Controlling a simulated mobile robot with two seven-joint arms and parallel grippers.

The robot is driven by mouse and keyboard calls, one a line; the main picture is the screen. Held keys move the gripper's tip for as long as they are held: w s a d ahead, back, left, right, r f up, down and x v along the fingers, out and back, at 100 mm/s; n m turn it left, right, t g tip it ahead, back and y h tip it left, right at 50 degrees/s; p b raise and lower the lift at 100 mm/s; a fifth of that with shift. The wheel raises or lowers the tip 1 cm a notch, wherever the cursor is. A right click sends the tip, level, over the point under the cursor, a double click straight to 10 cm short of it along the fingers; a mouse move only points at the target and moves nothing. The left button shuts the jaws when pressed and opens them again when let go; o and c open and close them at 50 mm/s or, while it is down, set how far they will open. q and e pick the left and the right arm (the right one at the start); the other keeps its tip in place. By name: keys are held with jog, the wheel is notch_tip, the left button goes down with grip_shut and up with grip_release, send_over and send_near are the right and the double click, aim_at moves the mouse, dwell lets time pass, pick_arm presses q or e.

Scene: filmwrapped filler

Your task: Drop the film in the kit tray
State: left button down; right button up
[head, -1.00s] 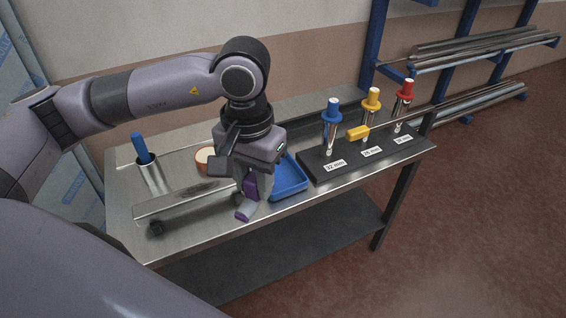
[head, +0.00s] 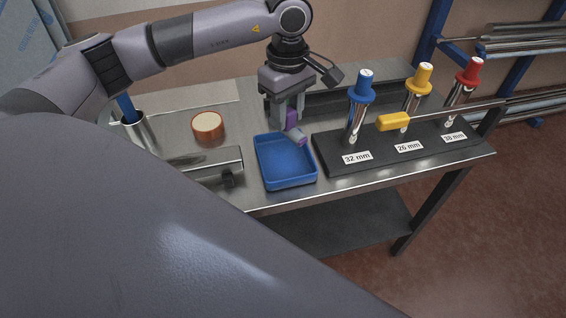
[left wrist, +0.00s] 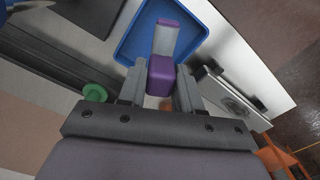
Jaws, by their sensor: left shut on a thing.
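My left gripper (head: 287,112) points down and is shut on the film (head: 292,121), a purple piece with a pale lilac-grey end. It holds the film by the back right of the kit tray (head: 272,174), a shallow blue tray on the metal bench. The pale end (head: 299,136) overlaps the tray's back rim in the head view; its height above the rim is hard to tell. In the left wrist view the film's purple part (left wrist: 161,76) sits between the fingers, with the blue tray (left wrist: 131,47) behind it. The tray's visible floor looks empty. My right gripper is not in view.
Right of the tray, a black rack (head: 335,163) holds tools with blue, yellow and red tops; a yellow-handled rod (head: 394,122) lies across it. Left are a metal bar (head: 205,163), a round orange-sided item (head: 208,127) and a metal cup (head: 133,131) with a blue handle.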

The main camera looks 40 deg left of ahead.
pick_arm(q)
jog(key=a+f+n, duration=0.1)
jog(key=w+f+n+b, duration=0.1)
jog(key=n, duration=0.1)
jog(key=shift+w+a+f, duration=0.1)
jog(key=shift+a+f, duration=0.1)
jog(key=shift+a, duration=0.15)
jog(key=shift+w+a+f+n, duration=0.2)
jog(key=shift+a+f+n, duration=0.1)
jog(key=shift+n, duration=0.2)
jog(key=b, duration=0.5)
send_over(283, 155)
notch_tip(283, 155, down, 6)
jog(key=shift+r, duration=0.1)
jog(key=shift+p, duration=0.3)
jog(key=c, duration=0.7)
grip_release()
jog(key=shift+r, duration=0.15)
